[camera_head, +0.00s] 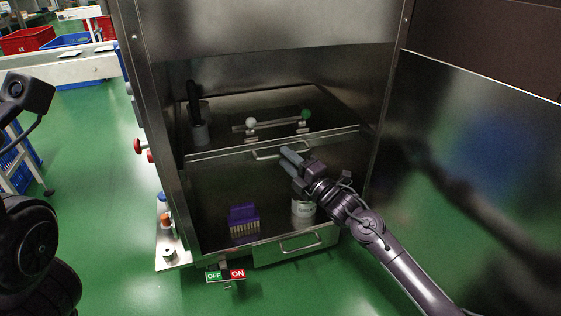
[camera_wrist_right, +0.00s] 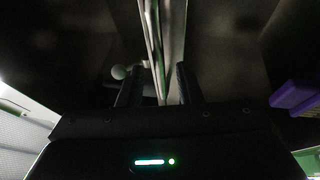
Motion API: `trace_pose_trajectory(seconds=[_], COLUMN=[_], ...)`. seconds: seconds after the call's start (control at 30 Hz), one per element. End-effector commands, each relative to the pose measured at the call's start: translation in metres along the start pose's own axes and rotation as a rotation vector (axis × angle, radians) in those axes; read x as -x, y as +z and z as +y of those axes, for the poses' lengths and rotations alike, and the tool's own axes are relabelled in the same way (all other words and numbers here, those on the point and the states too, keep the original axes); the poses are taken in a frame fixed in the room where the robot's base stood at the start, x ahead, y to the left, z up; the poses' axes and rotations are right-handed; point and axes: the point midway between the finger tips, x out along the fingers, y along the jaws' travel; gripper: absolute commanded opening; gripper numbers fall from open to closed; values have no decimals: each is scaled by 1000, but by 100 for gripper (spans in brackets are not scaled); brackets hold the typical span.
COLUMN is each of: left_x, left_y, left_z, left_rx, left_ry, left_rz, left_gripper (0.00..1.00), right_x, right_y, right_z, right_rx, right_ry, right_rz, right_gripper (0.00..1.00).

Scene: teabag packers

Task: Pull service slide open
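Inside the steel cabinet an upper slide (camera_head: 220,154) has a bar handle (camera_head: 268,153) on its front edge. It carries a rail with a white and a green ball knob. A lower slide (camera_head: 262,256) has its own handle (camera_head: 300,245). Which one is the service slide is not marked. My right gripper (camera_head: 290,157) is at the right end of the upper handle. In the right wrist view its two fingers (camera_wrist_right: 158,88) stand apart, with a pale upright bar or edge (camera_wrist_right: 160,45) between them; contact cannot be told. My left gripper is out of view.
A purple brush (camera_head: 243,218) and a white tub (camera_head: 303,211) stand on the lower level. A grey cup (camera_head: 200,133) with a black tool is at the upper left. Steel side walls flank the opening. An OFF/ON sign (camera_head: 226,275) is at the front.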

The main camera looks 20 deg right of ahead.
Motion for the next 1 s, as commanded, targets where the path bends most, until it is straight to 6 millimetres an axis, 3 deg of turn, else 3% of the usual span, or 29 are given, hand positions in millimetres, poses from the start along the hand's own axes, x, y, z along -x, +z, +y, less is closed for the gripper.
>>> trace_pose_trajectory(seconds=[0.2,0.53,0.8,1.0], left_x=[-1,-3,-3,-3], left_y=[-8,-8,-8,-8], left_z=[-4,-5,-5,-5], left_rx=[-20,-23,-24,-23], left_ry=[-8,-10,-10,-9], left_rz=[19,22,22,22], left_gripper=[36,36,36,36], right_x=[-22,-26,-26,-25], right_y=[0,0,0,0], right_z=[-2,0,-1,-1], right_rx=[-1,-1,-1,-1], right_ry=[1,-1,-1,-1], right_rz=[-1,0,0,0], right_gripper=[32,32,0,0])
